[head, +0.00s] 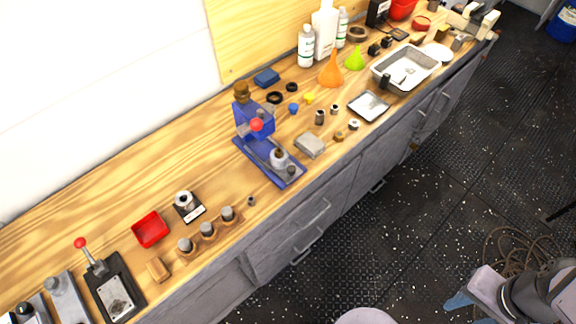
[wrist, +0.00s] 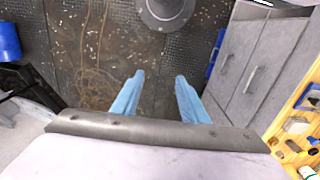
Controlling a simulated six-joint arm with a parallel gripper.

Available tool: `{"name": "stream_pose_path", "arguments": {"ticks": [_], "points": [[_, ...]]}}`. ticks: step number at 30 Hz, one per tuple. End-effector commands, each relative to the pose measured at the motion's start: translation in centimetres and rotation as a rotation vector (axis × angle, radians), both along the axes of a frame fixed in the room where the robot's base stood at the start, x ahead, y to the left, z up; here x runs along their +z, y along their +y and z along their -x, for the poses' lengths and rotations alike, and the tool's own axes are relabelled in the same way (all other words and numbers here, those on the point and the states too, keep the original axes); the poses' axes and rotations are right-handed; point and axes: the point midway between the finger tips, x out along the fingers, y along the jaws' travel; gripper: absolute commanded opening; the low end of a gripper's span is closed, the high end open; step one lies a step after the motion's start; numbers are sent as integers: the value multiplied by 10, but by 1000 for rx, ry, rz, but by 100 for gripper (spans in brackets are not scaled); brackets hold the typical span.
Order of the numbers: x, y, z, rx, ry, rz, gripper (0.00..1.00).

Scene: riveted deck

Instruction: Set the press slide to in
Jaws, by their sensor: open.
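The blue press (head: 254,122) stands upright on the wooden bench, near the middle of the head view. It has a red knob on its side and a brass-coloured top. Its long blue base reaches toward the bench's front edge. A slide (head: 280,160) with a pale round piece on it sits at the front end of that base, out from under the press head. My gripper (wrist: 158,82) is open and empty, its two blue fingers apart over the floor. It also shows in the head view (head: 462,306) at the lower right, far from the press.
A grey block (head: 310,145) lies right of the press. A red tray (head: 150,229) and a wooden holder with grey pegs (head: 207,232) lie to its left. A metal tray (head: 369,106) and a steel basin (head: 406,66) stand farther right. The dark floor before the drawers is open.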

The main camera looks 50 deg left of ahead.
Motion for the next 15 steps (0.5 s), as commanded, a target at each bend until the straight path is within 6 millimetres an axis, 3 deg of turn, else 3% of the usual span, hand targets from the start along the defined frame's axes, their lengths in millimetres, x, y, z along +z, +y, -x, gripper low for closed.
{"name": "stream_pose_path", "arguments": {"ticks": [5,11,14,15], "points": [[-46,20,9,94,46,3,40],[-137,53,36,281,201,32,40],[-184,84,39,339,259,24,40],[-202,102,40,336,282,5,40]]}}
